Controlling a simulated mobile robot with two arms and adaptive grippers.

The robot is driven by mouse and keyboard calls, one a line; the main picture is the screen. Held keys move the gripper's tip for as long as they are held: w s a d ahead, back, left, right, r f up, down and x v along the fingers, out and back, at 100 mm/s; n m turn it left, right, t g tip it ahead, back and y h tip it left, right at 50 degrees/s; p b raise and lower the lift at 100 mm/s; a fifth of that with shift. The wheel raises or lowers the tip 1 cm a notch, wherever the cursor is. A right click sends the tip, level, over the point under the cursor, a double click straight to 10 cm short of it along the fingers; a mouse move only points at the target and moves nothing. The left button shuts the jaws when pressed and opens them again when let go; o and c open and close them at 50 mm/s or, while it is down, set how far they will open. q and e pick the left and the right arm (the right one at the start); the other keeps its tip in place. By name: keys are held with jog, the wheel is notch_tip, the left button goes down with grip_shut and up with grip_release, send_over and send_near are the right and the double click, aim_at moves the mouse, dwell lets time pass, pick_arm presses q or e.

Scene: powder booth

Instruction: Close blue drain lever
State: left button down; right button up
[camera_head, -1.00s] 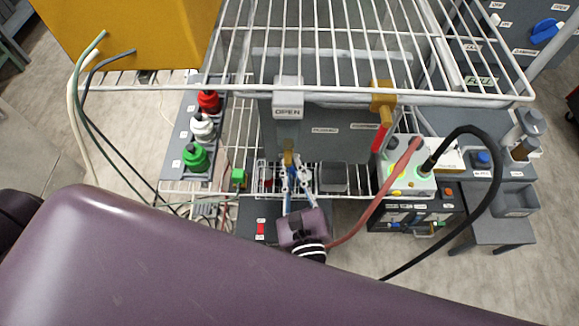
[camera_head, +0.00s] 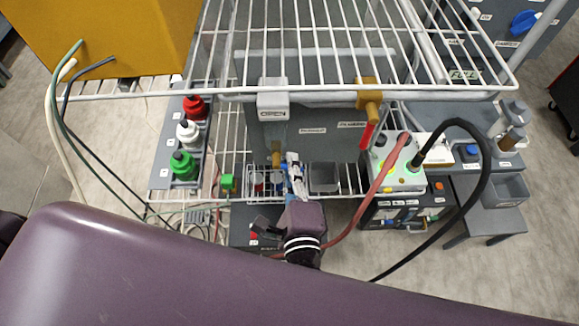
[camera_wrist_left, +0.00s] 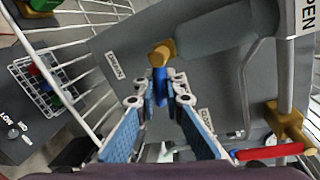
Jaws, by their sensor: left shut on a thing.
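The blue drain lever (camera_wrist_left: 160,85) shows in the left wrist view, hanging from a brass valve (camera_wrist_left: 161,54) on the front of a grey tank (camera_wrist_left: 215,70). My left gripper (camera_wrist_left: 165,83) has its white fingers with blue pads on both sides of the lever, near the fingertips, and is shut on it. In the head view the left gripper (camera_head: 296,172) is below the tank, beside the brass valve stem (camera_head: 277,157). My right gripper is not in view.
A second brass valve (camera_head: 368,97) with a red handle is at the right of the tank. A white wire shelf (camera_head: 320,60) overhangs the tank. A black hose (camera_head: 484,200) and a pink hose (camera_head: 372,195) loop at the right. Red, white and green knobs (camera_head: 185,165) stand at the left.

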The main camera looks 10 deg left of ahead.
pick_arm(q)
jog(key=shift+d+r+n+h, duration=0.1)
jog(key=shift+r+n+h, duration=0.2)
jog(key=shift+n, duration=0.6)
jog(key=shift+b, duration=0.3)
jog(key=c, duration=2)
grip_release()
jog(key=v, duration=0.7)
jog(key=shift+s, duration=0.3)
